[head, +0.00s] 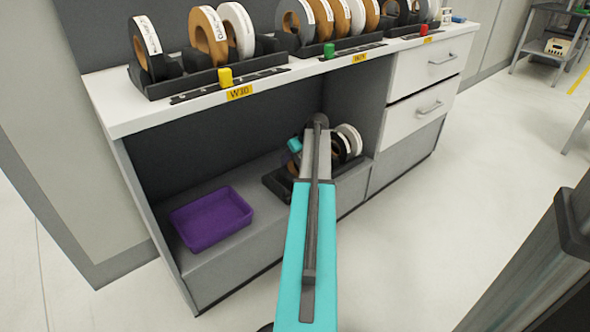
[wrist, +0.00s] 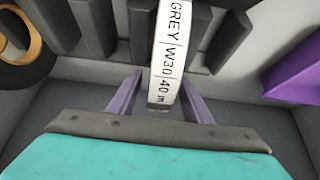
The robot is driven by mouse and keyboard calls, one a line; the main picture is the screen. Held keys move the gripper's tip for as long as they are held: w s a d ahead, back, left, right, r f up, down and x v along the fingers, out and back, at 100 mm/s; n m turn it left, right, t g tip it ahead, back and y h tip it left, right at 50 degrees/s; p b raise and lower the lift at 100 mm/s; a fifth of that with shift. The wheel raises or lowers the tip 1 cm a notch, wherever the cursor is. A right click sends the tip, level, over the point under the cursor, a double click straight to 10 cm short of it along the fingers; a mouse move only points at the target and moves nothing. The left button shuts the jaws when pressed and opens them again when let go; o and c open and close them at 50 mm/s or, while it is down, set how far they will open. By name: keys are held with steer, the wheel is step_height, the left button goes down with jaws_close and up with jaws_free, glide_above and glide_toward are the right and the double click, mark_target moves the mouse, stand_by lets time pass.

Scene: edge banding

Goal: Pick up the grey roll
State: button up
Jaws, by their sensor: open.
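The grey roll (wrist: 178,45) stands on edge in a dark slotted rack in the wrist view, with a white label reading GREY, W30, 40 m facing me. My gripper (wrist: 162,76) is open, with one purple finger on each side of the roll's lower front edge. Whether the fingers touch it cannot be told. In the head view my arm reaches into the lower compartment and hides the gripper and most of this rack (head: 277,187). A teal part of my wrist shows left of the arm.
A purple bin (head: 212,218) stands left on the lower shelf, and shows at right in the wrist view (wrist: 298,70). White and dark rolls (head: 350,138) stand beside my arm. The white counter (head: 130,112) above carries racks of several rolls.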

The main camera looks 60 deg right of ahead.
jaws_close()
steer(key=shift+r, duration=0.1)
stand_by(0.4)
step_height(320, 180, up, 10)
steer(key=p, duration=0.4)
stand_by(0.7)
